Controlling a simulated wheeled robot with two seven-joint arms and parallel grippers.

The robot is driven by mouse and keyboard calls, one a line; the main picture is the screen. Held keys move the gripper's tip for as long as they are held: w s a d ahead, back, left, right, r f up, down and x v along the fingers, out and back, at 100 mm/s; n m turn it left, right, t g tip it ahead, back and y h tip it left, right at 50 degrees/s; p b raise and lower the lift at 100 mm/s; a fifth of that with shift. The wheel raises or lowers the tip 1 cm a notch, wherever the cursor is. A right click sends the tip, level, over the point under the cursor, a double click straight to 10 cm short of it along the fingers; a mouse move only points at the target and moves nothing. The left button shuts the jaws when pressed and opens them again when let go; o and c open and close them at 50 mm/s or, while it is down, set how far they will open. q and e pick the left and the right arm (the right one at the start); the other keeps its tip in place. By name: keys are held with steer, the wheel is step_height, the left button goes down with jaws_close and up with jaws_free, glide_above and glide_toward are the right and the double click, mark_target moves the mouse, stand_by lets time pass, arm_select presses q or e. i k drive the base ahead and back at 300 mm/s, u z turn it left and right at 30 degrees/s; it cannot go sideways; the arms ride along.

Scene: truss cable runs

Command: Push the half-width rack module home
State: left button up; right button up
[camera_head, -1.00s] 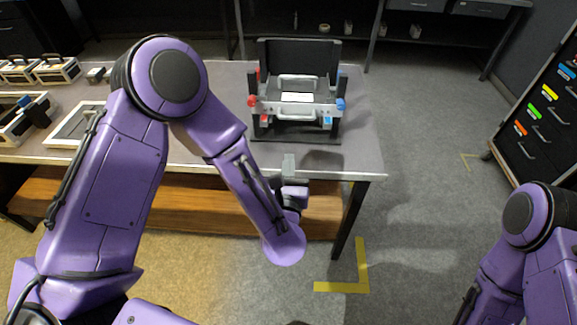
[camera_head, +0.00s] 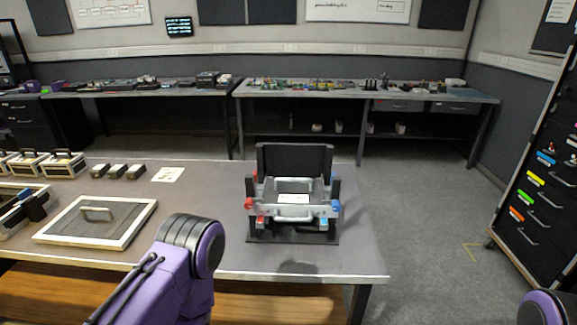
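The rack (camera_head: 334,190) is a black frame with a tall back panel, standing near the right end of the table. A grey module with a silver front handle (camera_head: 293,213) sits in it, with a white label (camera_head: 293,198) on top. Red catches show on its left side and blue ones on its right. How deep the module sits cannot be told. My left arm rises at the bottom, left of the rack, but its gripper is out of the picture. Only a bit of my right arm shows at the bottom right corner; its gripper is out of view.
A framed panel with a handle (camera_head: 103,222) lies on the table (camera_head: 220,245) left of the rack. Several small cases (camera_head: 62,163) stand at the back left. A black drawer cabinet (camera_head: 535,190) stands on the right. Floor right of the table is clear.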

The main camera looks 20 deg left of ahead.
mark_target(283, 197)
steer(key=u, duration=0.25)
steer(key=k, duration=0.65)
steer(key=u, duration=0.6)
steer(key=k, duration=0.7)
steer(key=z, duration=0.35)
steer(key=i, duration=0.55)
steer(key=z, duration=0.95)
steer(key=i, duration=0.85)
steer(key=u, duration=0.6)
steer(key=i, duration=0.5)
steer(key=u, duration=0.4)
